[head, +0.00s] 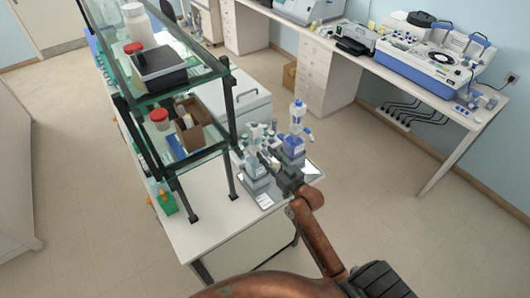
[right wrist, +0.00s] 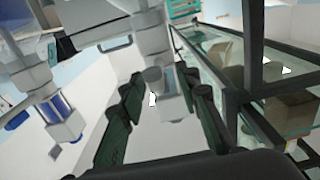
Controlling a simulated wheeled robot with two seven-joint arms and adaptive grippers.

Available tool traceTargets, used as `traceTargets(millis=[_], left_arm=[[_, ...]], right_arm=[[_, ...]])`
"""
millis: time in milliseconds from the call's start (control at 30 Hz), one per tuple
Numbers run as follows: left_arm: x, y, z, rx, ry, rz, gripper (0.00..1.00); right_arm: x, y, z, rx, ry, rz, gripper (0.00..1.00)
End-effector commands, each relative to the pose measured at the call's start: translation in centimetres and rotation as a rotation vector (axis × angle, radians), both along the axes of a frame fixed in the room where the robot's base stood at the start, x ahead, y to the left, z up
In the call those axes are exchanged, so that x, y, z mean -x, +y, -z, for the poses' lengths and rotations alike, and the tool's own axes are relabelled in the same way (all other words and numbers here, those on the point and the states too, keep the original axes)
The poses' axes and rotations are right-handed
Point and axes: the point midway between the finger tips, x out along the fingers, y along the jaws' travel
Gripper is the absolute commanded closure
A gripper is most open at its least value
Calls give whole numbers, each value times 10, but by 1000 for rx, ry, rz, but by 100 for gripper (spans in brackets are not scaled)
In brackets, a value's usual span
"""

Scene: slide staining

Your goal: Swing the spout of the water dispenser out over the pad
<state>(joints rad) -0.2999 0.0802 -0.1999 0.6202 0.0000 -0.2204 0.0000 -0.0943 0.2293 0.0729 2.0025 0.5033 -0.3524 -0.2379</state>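Two bottle-top dispensers stand at the near end of the bench: one with blue parts (head: 293,145) at right, and a paler grey one (head: 256,166) nearer and to its left. I cannot tell which holds water. My right gripper (head: 268,158) reaches in beside the paler dispenser. In the right wrist view its two dark fingers (right wrist: 165,98) are apart, with a short grey, downward-pointing part (right wrist: 172,98), perhaps the spout, between them; contact is not clear. The blue-marked dispenser (right wrist: 62,118) shows at left there. A pad is not clearly identifiable; a grey sheet (head: 312,171) lies under the dispensers. My left gripper is out of view.
A glass shelf rack with dark posts (head: 228,105) stands close left of the dispensers; its frame (right wrist: 225,95) is right of my fingers in the wrist view. A white box (head: 245,100) is behind. The bench's near edge (head: 240,232) is clear.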

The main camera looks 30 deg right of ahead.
Motion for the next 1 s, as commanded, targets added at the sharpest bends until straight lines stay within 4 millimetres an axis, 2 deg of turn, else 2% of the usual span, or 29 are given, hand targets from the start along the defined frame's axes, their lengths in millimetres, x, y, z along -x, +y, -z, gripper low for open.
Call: traceTargets(millis=[133, 433, 867, 1000], left_arm=[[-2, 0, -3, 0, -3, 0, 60], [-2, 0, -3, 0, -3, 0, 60], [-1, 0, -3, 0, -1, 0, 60], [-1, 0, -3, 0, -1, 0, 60]], right_arm=[[-11, 1, 0, -1, 0, 0, 70], [-13, 1, 0, 0, 1, 0, 70], [-13, 1, 1, 0, 1, 0, 99], [-13, 1, 1, 0, 1, 0, 100]])
